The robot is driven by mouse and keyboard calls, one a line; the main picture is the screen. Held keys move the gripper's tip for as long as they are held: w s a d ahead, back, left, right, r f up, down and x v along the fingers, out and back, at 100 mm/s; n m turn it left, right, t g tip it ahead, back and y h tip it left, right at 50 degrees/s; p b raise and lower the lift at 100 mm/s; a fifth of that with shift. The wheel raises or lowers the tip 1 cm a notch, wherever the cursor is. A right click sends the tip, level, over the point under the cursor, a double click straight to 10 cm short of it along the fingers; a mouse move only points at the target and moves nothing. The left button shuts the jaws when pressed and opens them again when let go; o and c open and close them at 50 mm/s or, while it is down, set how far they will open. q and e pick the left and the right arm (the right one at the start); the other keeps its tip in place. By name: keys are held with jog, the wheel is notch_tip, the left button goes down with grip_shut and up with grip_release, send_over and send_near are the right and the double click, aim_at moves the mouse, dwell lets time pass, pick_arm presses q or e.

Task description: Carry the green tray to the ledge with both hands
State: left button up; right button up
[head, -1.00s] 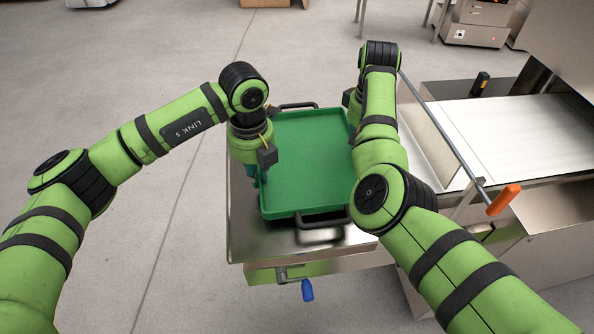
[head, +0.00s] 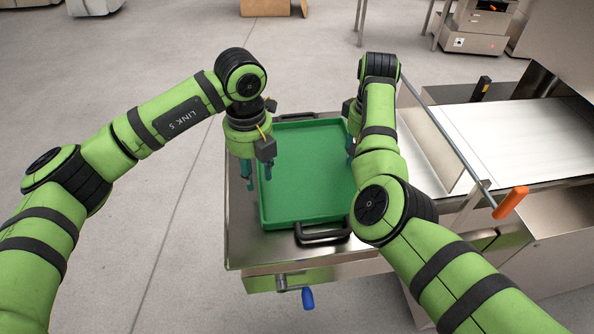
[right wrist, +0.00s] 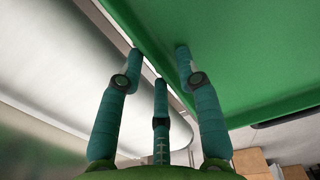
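The green tray (head: 308,175) lies flat on the steel ledge (head: 240,225), with black handles at its far and near ends. My left gripper (head: 257,178) is at the tray's left side, its teal fingers spread, one outside the rim and one over the inside. My right gripper is at the tray's right side, mostly hidden by my right arm in the head view. In the right wrist view, the right gripper (right wrist: 160,65) has its fingers apart near the tray's edge (right wrist: 235,50); contact is unclear.
A machine with a white belt (head: 520,135) stands right of the ledge, behind a metal rail with an orange handle (head: 510,202). A blue-handled crank (head: 307,298) sticks out below the ledge's front. Open grey floor lies to the left.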

jog(key=shift+r, duration=0.15)
pick_arm(q)
notch_tip(320, 180, up, 8)
pick_arm(e)
notch_tip(320, 180, up, 7)
jog(key=shift+r, duration=0.15)
dwell(0.4)
pick_arm(q)
jog(key=s+a+r+p, duration=0.1)
jog(key=s+a+r, duration=0.2)
jog(key=a, duration=0.1)
jog(key=shift+s+a+r, duration=0.25)
jog(key=shift+s+a, duration=0.1)
jog(key=shift+s, duration=0.05)
pick_arm(e)
jog(key=shift+r, duration=0.55)
